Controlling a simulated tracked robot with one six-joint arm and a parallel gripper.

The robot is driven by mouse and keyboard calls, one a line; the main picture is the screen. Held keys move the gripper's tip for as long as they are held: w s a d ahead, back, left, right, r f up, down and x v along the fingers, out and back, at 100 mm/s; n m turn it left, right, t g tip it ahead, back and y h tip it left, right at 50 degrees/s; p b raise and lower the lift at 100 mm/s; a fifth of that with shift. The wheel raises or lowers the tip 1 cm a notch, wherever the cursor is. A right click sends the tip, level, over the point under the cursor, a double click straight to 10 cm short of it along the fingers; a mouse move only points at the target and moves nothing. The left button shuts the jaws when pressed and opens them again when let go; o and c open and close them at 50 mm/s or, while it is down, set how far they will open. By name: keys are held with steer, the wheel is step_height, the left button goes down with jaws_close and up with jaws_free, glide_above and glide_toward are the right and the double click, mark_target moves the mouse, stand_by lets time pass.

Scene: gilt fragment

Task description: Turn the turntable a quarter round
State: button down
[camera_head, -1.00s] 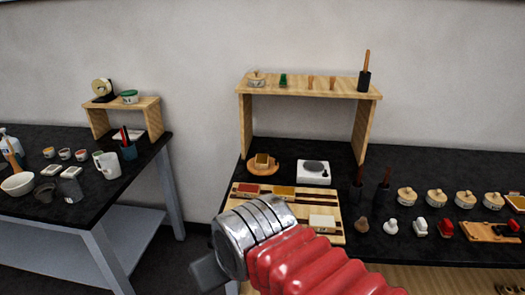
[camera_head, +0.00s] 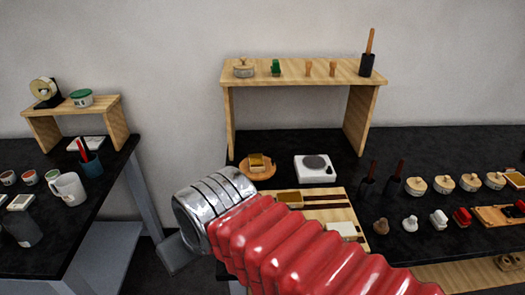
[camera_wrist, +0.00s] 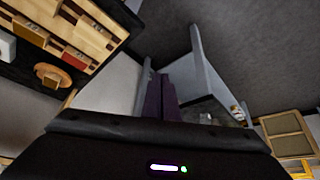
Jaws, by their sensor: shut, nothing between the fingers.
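The turntable is a round orange-brown wooden disc (camera_head: 246,175) on the black bench, below the left side of the wooden shelf. A small tan and gold block (camera_head: 256,161) sits on it. The turntable also shows at the left of the wrist view (camera_wrist: 75,85). My gripper (camera_wrist: 161,95) shows as two purple fingers close together in the wrist view, shut and empty. It is apart from the turntable. In the head view, my silver wrist and red arm sleeve cover the bench's front left part, and the fingers cannot be made out.
A white device with a grey disc (camera_head: 328,178) stands right of the turntable. A wooden board with blocks (camera_head: 322,206) lies in front, partly behind my arm. The shelf (camera_head: 290,71) stands behind. Dark-handled tools (camera_head: 392,183) stand to the right. Another table (camera_head: 103,172) is left, across a gap.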

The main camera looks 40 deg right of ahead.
steer(key=shift+w, duration=0.15)
steer(key=w+d+r+m+g, duration=0.1)
steer(key=w+d+r, duration=0.3)
steer(key=w+d, duration=1.4)
steer(key=w+d+f, duration=0.1)
steer(key=d+f, duration=0.1)
steer(key=d, duration=0.7)
steer(key=w+d+f, duration=0.1)
steer(key=d+f, duration=0.2)
steer(key=d, duration=0.6)
steer(key=w+d+f+m, duration=0.1)
steer(key=d+f, duration=0.2)
steer(key=d, duration=0.7)
steer(key=shift+w+g+h, duration=0.3)
steer(key=shift+w, duration=0.1)
steer(key=shift+f, duration=0.1)
